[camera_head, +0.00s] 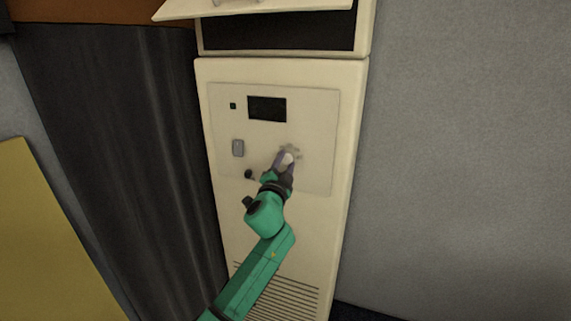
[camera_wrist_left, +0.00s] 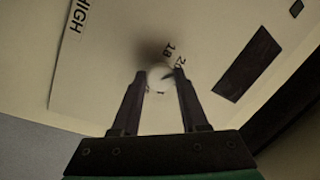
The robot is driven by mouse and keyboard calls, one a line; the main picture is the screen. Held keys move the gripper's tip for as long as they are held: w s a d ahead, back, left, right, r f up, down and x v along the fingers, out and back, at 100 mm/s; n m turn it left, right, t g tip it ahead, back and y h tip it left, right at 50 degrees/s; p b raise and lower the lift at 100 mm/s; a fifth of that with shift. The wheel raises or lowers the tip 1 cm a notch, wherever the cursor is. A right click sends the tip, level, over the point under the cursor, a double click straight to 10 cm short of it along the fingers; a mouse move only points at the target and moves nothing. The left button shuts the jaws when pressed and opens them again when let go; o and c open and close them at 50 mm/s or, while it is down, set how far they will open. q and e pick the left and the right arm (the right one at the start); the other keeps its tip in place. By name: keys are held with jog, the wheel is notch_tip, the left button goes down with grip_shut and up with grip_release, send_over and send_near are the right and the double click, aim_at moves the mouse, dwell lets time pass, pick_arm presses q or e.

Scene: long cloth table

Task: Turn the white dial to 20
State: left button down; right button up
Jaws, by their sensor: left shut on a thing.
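The white dial (camera_head: 287,158) sits on the front panel of a tall cream cabinet, below and right of a dark display. My left gripper (camera_head: 284,163) reaches up to it from below. In the left wrist view the dial (camera_wrist_left: 160,77) is between the two fingertips of my left gripper (camera_wrist_left: 156,78), which are shut on it. Printed marks "18" and "20" show beside the dial there, with "20" partly covered by a fingertip. The dial's pointer is hard to make out. My right gripper is in neither view.
The panel (camera_head: 318,120) also carries the dark display (camera_head: 267,108), a grey switch (camera_head: 238,148) and a small dark knob (camera_head: 249,174). An open flap (camera_head: 290,8) juts out above. A dark curtain-like surface (camera_head: 120,140) stands left, and a bare grey wall (camera_head: 470,160) right.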

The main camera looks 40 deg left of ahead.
pick_arm(q)
jog(key=shift+c, duration=2.1)
grip_release()
jog(key=b+v, duration=0.4)
jog(key=v, duration=1)
jog(key=shift+s, duration=0.25)
jog(key=shift+f, duration=0.2)
